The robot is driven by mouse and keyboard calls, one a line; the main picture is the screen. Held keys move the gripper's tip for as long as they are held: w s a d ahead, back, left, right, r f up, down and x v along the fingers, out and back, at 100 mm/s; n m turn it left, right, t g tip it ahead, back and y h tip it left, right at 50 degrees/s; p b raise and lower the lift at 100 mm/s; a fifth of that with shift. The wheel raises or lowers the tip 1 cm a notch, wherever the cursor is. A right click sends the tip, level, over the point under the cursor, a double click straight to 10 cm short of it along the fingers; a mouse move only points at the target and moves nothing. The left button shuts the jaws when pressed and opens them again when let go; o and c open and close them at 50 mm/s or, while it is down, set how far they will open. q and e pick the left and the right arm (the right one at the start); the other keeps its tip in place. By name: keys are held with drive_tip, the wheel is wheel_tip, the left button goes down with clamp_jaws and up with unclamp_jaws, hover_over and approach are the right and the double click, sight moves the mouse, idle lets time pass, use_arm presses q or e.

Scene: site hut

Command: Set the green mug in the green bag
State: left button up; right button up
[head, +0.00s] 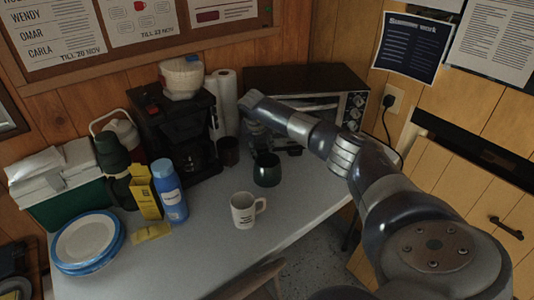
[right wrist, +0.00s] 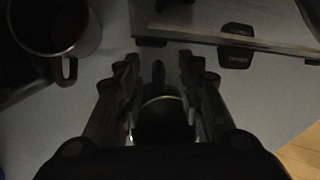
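The dark green mug (head: 267,172) stands upright on the table in front of the toaster oven. My right gripper (head: 259,140) reaches down from behind and above it, partly hidden by my own arm. In the right wrist view the two fingers of my right gripper (right wrist: 159,72) are apart, with the mug (right wrist: 162,122) between and below them. Whether they touch it I cannot tell. I cannot make out a green bag for certain; a green box-like container (head: 72,208) with white lids or cloths on top stands at the left. My left gripper is not in view.
A dark mug (head: 228,151) stands close left of the green mug, by the coffee maker (head: 170,125). The toaster oven (head: 310,80) is behind. A white mug (head: 244,212) stands in front. A blue bottle (head: 171,192) and plates (head: 86,240) are left. The front table middle is clear.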

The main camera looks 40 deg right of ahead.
sight(266, 167)
drive_tip(key=shift+x, duration=1.45)
clamp_jaws()
drive_tip(key=shift+r, duration=0.1)
